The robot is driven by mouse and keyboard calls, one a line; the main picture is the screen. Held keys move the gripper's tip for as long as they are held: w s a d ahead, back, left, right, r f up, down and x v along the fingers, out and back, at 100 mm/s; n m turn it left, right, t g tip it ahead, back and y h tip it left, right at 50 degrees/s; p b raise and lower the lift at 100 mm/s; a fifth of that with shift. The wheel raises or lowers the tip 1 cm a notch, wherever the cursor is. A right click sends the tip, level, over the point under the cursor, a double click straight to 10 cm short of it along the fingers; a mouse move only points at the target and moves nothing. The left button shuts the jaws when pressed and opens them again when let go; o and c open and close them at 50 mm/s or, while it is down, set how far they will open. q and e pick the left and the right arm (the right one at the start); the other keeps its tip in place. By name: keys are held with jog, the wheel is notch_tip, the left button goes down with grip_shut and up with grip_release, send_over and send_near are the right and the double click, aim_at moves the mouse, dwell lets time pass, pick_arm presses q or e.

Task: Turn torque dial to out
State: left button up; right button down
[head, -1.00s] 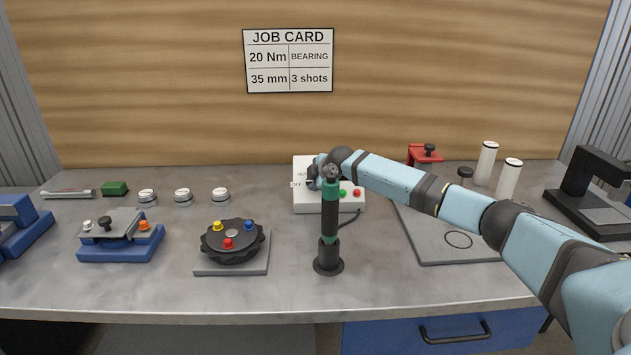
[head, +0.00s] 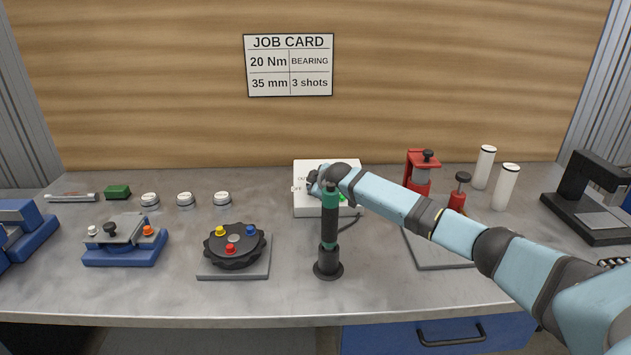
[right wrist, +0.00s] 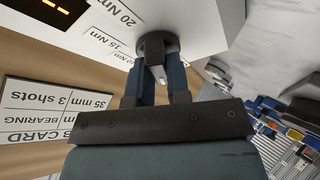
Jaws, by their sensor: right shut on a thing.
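The torque dial (right wrist: 157,42) is a dark round knob on the face of a white box (head: 304,205). In the right wrist view, the fingers of my right gripper (right wrist: 162,80) are shut on it, one on each side, with a light pointer piece between them. Printed Nm labels, one reading 20 Nm (right wrist: 118,14), sit beside the dial. In the head view my right gripper (head: 316,184) is at the box's front and hides the dial. I cannot tell which mark the dial points to. My left gripper is not in view.
A black-and-green upright tool (head: 329,235) stands in front of the box, close under my right wrist. A dark round turntable (head: 234,246) with coloured knobs is to the left. A red press (head: 419,175) and white cylinders (head: 506,186) are right, behind my arm.

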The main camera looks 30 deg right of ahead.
jog(key=shift+m+h+p, duration=0.35)
jog(key=shift+m+h, duration=0.05)
jog(key=shift+m, duration=0.8)
jog(key=shift+m+t+h, duration=0.3)
jog(key=shift+m, duration=0.6)
jog(key=c, duration=1.1)
grip_release()
jog(key=shift+s, duration=0.1)
jog(key=v, duration=0.7)
jog(key=shift+s+a, duration=0.1)
jog(key=shift+s, duration=0.05)
